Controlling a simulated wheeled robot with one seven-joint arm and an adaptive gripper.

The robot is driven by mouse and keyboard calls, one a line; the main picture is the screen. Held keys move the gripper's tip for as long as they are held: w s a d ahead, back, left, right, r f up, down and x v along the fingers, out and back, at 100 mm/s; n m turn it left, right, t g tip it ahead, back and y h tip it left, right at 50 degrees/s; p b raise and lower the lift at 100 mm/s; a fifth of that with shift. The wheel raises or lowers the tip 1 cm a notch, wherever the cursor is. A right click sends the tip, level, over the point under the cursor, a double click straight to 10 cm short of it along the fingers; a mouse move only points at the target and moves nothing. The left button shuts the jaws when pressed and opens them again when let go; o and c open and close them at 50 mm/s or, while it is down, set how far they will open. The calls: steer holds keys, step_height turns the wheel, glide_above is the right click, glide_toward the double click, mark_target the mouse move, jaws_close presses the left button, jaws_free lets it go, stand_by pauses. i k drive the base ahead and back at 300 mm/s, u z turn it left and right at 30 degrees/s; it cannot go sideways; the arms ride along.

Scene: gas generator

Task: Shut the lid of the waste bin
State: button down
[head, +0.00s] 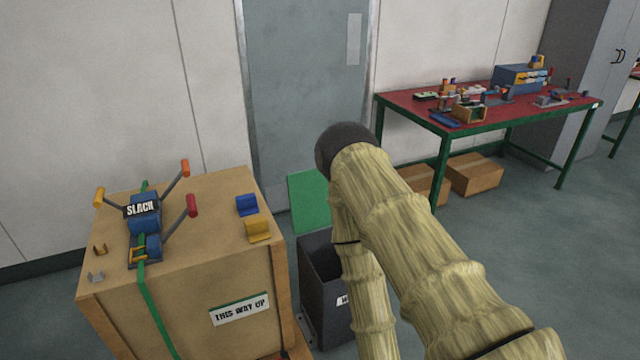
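The waste bin (330,317) is a dark grey open-topped box on the floor, just right of the wooden crate. Its green lid (308,202) stands upright at the bin's back edge, so the bin is open. My arm, in a ribbed yellowish cover, crosses in front of the right part of the bin and the lid's right edge. I cannot make out my gripper or its fingers in the head view.
A wooden crate (190,275) with a strapped blue device (143,215) and small brackets stands close on the bin's left. A grey door (300,90) is behind. A red-topped workbench (410,104) with cardboard boxes (474,174) beneath is at right. Floor at right is clear.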

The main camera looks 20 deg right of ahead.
mark_target(308, 190)
steer(key=z, duration=0.85)
steer(key=i, duration=0.7)
steer(key=u, duration=0.1)
